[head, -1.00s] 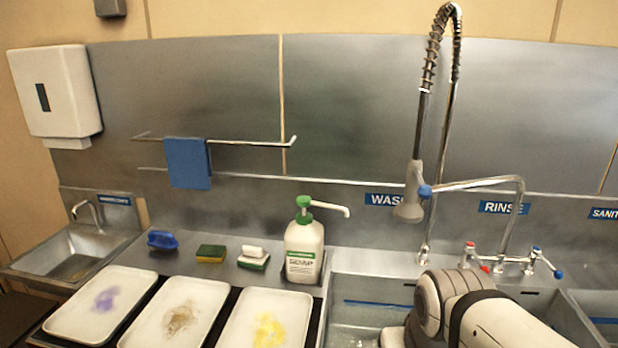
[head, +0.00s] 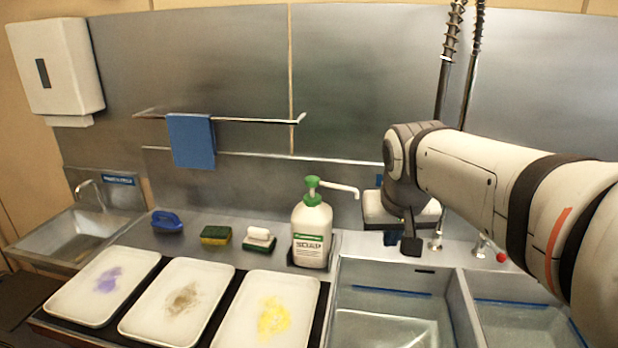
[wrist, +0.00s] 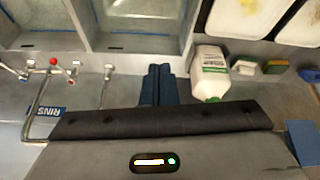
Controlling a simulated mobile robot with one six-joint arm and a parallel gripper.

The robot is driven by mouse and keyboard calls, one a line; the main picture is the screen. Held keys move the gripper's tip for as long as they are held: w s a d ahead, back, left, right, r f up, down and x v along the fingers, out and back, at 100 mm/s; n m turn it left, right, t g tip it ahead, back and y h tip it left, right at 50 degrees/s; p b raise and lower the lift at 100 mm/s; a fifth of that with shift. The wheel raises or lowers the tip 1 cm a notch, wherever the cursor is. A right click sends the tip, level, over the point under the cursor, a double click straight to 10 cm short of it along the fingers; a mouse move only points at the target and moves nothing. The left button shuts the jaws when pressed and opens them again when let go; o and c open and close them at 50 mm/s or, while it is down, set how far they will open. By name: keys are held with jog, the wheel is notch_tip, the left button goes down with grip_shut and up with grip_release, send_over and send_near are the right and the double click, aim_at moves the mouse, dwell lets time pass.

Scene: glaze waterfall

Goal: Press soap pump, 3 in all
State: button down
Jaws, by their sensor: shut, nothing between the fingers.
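A white soap bottle (head: 312,232) with a green collar and a long white pump spout (head: 338,187) stands upright on the steel counter, left of the wash sink. Its pump head looks raised. The bottle also shows in the wrist view (wrist: 210,73), where its top is hidden behind my gripper's body. My gripper (head: 392,238) hangs to the right of the bottle, near the end of the spout and above the sink's back edge. In the wrist view its dark blue fingers (wrist: 158,84) are together with nothing between them, apart from the bottle.
Three trays with purple (head: 108,280), brown (head: 182,300) and yellow (head: 273,318) stains lie in front. A blue brush (head: 167,222) and sponges (head: 216,235) sit left of the bottle. The sink (head: 385,315) is empty; a tall spring faucet (head: 450,60) rises behind my arm.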

jog(key=w+a+r+t+b, duration=0.1)
jog(key=w+a+r, duration=0.2)
jog(key=w+a, duration=0.2)
jog(key=w+a+r+m+t+b, duration=0.1)
jog(key=w+a+r+b, duration=0.1)
jog(key=w, duration=0.9)
jog(key=w+a+r+m+t+b, duration=0.1)
jog(key=w+a+r+b, duration=0.1)
jog(key=w+a+r, duration=0.2)
jog(key=w+a, duration=0.3)
jog(key=w, duration=0.1)
jog(key=shift+w+a+t+h, duration=0.25)
jog(key=shift+a+t+h, duration=0.05)
jog(key=shift+h, duration=0.1)
jog(key=shift+f, duration=0.1)
send_over(313, 180)
notch_tip(313, 180, down, 7)
jog(key=shift+s+f+p, duration=0.1)
jog(key=shift+p, duration=0.3)
notch_tip(313, 180, down, 3)
jog(key=shift+r, duration=0.2)
jog(key=shift+f, duration=0.7)
